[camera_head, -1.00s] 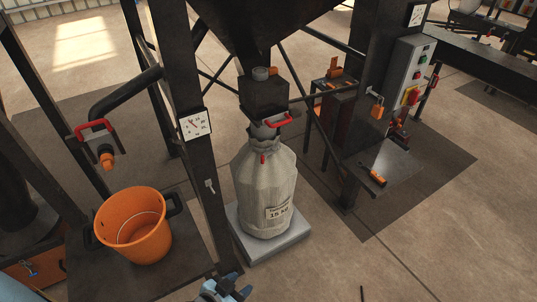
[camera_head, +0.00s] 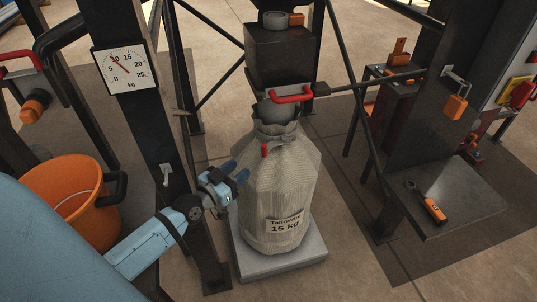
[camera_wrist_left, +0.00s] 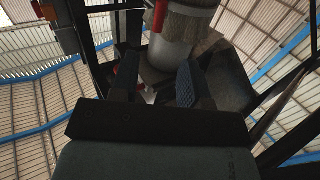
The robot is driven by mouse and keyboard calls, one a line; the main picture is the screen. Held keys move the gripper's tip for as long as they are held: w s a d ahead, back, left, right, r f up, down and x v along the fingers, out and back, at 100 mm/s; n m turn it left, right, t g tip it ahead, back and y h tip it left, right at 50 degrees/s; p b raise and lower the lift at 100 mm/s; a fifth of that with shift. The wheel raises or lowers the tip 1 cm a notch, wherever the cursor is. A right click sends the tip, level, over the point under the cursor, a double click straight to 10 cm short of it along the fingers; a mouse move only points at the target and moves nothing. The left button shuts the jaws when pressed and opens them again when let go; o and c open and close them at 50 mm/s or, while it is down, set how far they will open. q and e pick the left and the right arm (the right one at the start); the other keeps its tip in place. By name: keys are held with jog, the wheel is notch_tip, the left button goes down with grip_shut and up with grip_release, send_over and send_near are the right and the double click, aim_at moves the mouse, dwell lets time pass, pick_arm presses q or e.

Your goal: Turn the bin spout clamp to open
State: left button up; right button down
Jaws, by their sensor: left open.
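The bin spout (camera_head: 275,108) comes down from a dark box under the hopper into the gathered neck of the bag (camera_head: 290,185). A red looped clamp handle (camera_head: 292,94) sticks out at the front of the spout. A smaller red piece (camera_head: 265,151) hangs at the bag neck. My left gripper (camera_head: 236,172) is open and empty, low and to the left of the bag neck, below the clamp handle. In the left wrist view its open fingers (camera_wrist_left: 155,85) point up toward the grey spout (camera_wrist_left: 182,48), with a red part (camera_wrist_left: 158,16) above. My right gripper is not in view.
The bag, labelled 15 kg, stands on a pale scale platform (camera_head: 282,268). A dark post with a dial (camera_head: 125,68) rises close left of my gripper. An orange bucket (camera_head: 70,195) stands left. A side shelf (camera_head: 455,205) holds an orange tool (camera_head: 432,208).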

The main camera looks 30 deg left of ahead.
aim_at(268, 146)
pick_arm(q)
jog(key=w, duration=0.4)
jog(key=w+d, duration=0.1)
jog(key=w, duration=0.3)
jog(key=w+b, duration=0.1)
jog(key=w, duration=0.4)
jog(key=shift+d+r, duration=0.1)
jog(key=shift+d, duration=0.2)
grip_shut()
